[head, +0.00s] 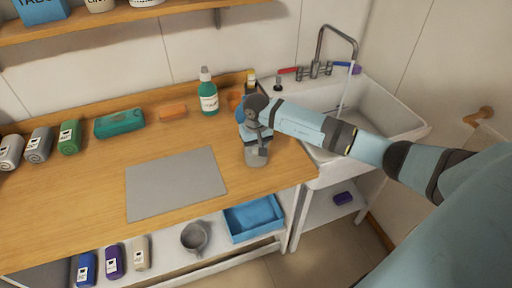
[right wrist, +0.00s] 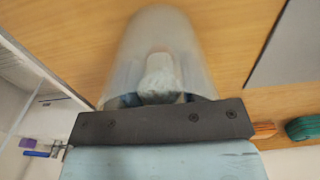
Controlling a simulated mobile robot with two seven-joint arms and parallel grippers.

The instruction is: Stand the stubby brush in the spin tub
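My right arm reaches in from the right in the head view. Its gripper (head: 257,146) points down at a translucent grey cylindrical tub (head: 256,158) on the wooden counter. In the right wrist view the clear tub (right wrist: 160,28) stands directly ahead of the gripper. A short pale grey piece (right wrist: 160,75), possibly the stubby brush, shows within the tub's outline, between two dark finger parts. Whether the fingers touch this piece is unclear. The fingertips are mostly hidden by the gripper body and blurred by the tub wall. My left gripper is in neither view.
A grey mat (head: 175,184) lies left of the tub. The sink (head: 390,112) is at right. A blue tray (head: 254,217) and grey mug (head: 195,237) sit on the lower shelf.

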